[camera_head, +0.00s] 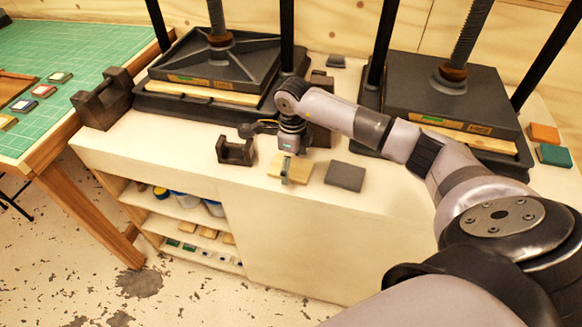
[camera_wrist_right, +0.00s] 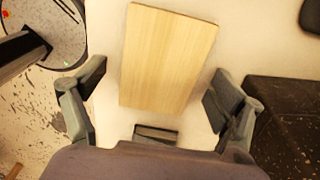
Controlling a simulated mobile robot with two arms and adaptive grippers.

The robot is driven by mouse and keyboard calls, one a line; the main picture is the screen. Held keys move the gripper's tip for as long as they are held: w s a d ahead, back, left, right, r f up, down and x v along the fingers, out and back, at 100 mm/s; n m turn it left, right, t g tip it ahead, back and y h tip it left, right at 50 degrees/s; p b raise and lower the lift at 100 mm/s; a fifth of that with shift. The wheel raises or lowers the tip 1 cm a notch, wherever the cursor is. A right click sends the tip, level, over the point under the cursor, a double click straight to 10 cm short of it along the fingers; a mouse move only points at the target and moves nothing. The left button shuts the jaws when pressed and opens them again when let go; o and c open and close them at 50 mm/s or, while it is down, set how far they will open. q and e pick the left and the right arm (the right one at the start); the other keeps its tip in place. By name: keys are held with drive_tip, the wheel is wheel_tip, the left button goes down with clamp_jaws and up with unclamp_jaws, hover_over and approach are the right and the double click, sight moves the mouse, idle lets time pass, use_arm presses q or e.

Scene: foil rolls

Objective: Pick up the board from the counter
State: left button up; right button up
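The board is a small, flat, pale wooden rectangle (camera_head: 302,169) on the white counter (camera_head: 240,183), between the two presses. It also fills the upper middle of the right wrist view (camera_wrist_right: 168,58). My right gripper (camera_head: 286,175) points down over the board, and part of the board is hidden behind it in the head view. In the right wrist view the fingers (camera_wrist_right: 157,103) are wide apart, one toward each side of the board, with nothing held between them. My left gripper is in neither view.
A dark grey slab (camera_head: 345,177) lies right of the board, and a dark notched block (camera_head: 236,151) stands to its left. Two black presses (camera_head: 208,62) (camera_head: 450,97) stand behind. The counter's front edge is close. A green-topped table (camera_head: 85,45) is at left.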

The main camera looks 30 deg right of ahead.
drive_tip(key=c, duration=1.2)
drive_tip(key=shift+c, duration=0.3)
drive_tip(key=shift+r, duration=0.15)
